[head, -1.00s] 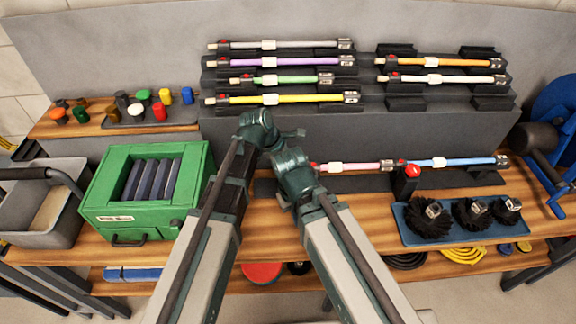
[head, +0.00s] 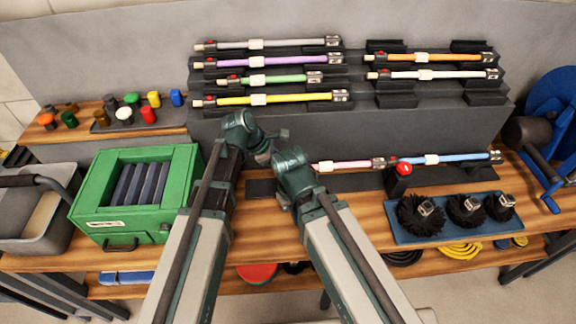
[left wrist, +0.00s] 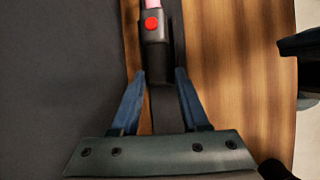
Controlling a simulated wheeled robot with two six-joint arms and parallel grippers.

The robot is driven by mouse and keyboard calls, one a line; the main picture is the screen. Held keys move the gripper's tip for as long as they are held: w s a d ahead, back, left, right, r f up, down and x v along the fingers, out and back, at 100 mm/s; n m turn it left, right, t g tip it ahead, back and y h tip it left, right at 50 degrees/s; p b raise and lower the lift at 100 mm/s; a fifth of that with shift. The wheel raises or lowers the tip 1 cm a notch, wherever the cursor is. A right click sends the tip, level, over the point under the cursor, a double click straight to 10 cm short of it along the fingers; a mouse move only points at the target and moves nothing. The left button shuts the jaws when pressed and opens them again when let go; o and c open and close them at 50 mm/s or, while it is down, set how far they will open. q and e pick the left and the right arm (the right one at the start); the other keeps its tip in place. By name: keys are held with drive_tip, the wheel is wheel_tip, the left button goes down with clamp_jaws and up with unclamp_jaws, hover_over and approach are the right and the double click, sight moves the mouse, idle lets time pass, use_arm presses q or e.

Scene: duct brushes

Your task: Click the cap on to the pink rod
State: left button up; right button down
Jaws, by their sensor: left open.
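The pink rod (head: 345,165) lies on a low dark rack on the bench, its left end hidden behind my arms in the head view. Several loose coloured caps, such as a red one (head: 148,114), stand on the left shelf. My right gripper's fingers are not visible.
A blue rod (head: 460,159) lies to the right on the same line, near a red-knobbed post (head: 403,170). A green box (head: 82,205) stands left, and a blue tray (head: 450,236) with black brushes right. More rods lie on the stepped rack (head: 300,130) behind.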

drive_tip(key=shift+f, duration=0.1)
use_arm(q)
drive_tip(key=w+p+v, duration=0.1)
drive_tip(key=p+v, duration=0.6)
drive_tip(key=v, duration=0.1)
drive_tip(key=shift+a, duration=0.4)
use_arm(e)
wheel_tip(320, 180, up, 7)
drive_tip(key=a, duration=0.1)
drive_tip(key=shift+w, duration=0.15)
use_arm(q)
drive_tip(key=shift+f, duration=0.2)
